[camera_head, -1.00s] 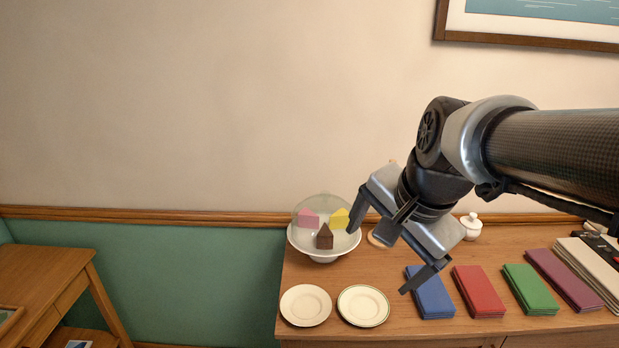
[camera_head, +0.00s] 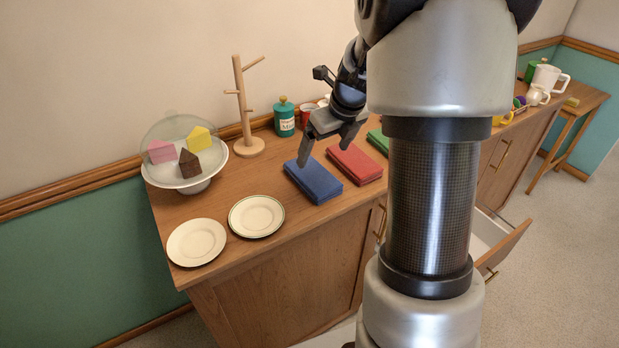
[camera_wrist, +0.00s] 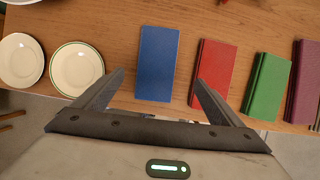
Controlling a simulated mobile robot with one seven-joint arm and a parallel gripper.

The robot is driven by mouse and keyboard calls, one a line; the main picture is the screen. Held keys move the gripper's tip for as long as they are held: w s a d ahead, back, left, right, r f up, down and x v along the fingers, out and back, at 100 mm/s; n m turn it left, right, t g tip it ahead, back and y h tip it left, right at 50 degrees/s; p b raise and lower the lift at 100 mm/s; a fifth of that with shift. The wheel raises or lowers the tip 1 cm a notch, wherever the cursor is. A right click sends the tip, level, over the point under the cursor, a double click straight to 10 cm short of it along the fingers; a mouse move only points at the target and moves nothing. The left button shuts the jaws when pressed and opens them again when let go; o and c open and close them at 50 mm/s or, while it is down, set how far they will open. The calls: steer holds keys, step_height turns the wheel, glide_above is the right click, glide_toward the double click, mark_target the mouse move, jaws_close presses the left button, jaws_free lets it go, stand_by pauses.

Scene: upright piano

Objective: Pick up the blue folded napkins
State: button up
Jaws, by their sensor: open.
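The blue folded napkins (camera_head: 313,181) lie flat in a stack on the wooden sideboard top, between the plates and the red napkins. In the wrist view the blue napkins (camera_wrist: 157,63) lie ahead of the fingers, roughly centred between them. My gripper (camera_head: 325,150) is over the back of the blue napkins in the head view, its fingers pointing down. In the wrist view my gripper (camera_wrist: 158,88) is open and empty, with the fingers wide apart. The exact height above the napkins is hard to tell.
Red napkins (camera_head: 355,163) and green napkins (camera_wrist: 267,86) lie to the right. Two plates (camera_head: 256,216) lie to the left. Behind are a domed cake stand (camera_head: 190,170), a wooden mug tree (camera_head: 243,108) and a green canister (camera_head: 284,117). A drawer (camera_head: 505,243) stands open.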

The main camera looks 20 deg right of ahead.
mark_target(312, 173)
steer(key=x, duration=0.4)
steer(key=shift+f, duration=0.1)
steer(key=x, duration=0.1)
steer(key=b+x, duration=0.1)
steer(key=x, duration=0.3)
steer(key=shift+a+f+b, duration=0.15)
steer(key=shift+a+b, duration=0.2)
steer(key=c, duration=1.2)
